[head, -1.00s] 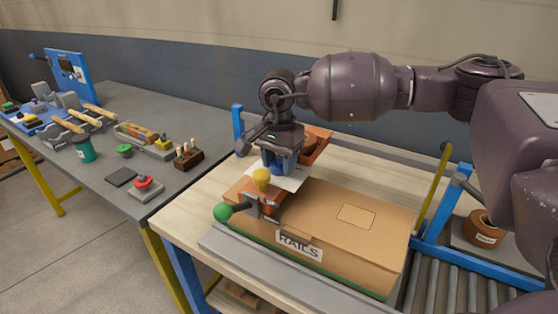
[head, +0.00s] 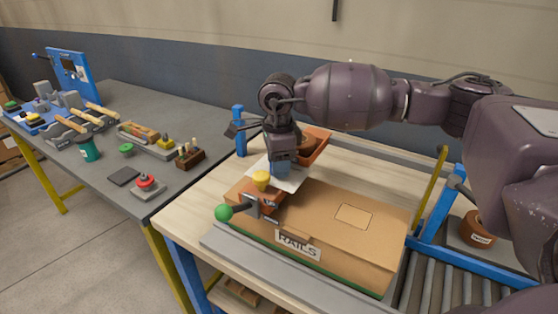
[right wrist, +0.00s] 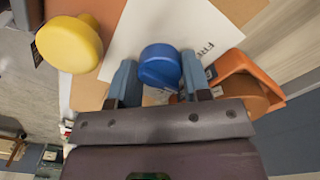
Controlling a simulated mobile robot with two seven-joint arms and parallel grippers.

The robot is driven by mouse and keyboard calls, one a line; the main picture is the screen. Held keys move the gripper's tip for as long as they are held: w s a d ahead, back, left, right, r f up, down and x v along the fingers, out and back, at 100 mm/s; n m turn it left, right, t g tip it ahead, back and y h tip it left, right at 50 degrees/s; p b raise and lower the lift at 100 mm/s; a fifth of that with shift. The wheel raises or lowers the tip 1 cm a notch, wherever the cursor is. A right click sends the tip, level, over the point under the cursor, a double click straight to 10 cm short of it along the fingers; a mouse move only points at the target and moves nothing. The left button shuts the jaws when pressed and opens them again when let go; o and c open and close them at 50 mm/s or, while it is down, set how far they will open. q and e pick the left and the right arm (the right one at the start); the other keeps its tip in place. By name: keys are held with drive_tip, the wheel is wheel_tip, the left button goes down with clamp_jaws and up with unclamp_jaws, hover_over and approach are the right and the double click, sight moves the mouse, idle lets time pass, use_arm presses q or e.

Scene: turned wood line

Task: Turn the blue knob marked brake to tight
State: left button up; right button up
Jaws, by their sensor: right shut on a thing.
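The blue knob (right wrist: 160,65) sits between the two blue-grey fingers of my right gripper (right wrist: 160,78) in the right wrist view. The gripper is shut on it. In the head view my right gripper (head: 281,170) points down at the tape dispenser-like unit on the carton, and its fingers mostly hide the blue knob there. A yellow knob (head: 261,178) stands just in front of it; it also shows at the upper left of the right wrist view (right wrist: 70,43). A white sheet with partly hidden print (right wrist: 190,25) lies beside the blue knob. No brake marking is readable. My left gripper is out of view.
A cardboard box (head: 380,232) labelled RAILS lies on the wooden bench, with a green ball knob (head: 223,212) at its left corner. A grey table (head: 105,183) with tools is at left.

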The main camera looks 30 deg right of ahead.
drive_tip(key=m+p, duration=0.1)
drive_tip(key=m, duration=0.5)
drive_tip(key=shift+r, duration=0.15)
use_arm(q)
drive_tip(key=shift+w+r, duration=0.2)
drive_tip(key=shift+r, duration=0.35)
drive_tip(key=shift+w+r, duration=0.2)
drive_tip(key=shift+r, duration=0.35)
use_arm(e)
drive_tip(key=shift+m, duration=1.3)
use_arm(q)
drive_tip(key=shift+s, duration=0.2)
use_arm(e)
drive_tip(key=o, duration=0.9)
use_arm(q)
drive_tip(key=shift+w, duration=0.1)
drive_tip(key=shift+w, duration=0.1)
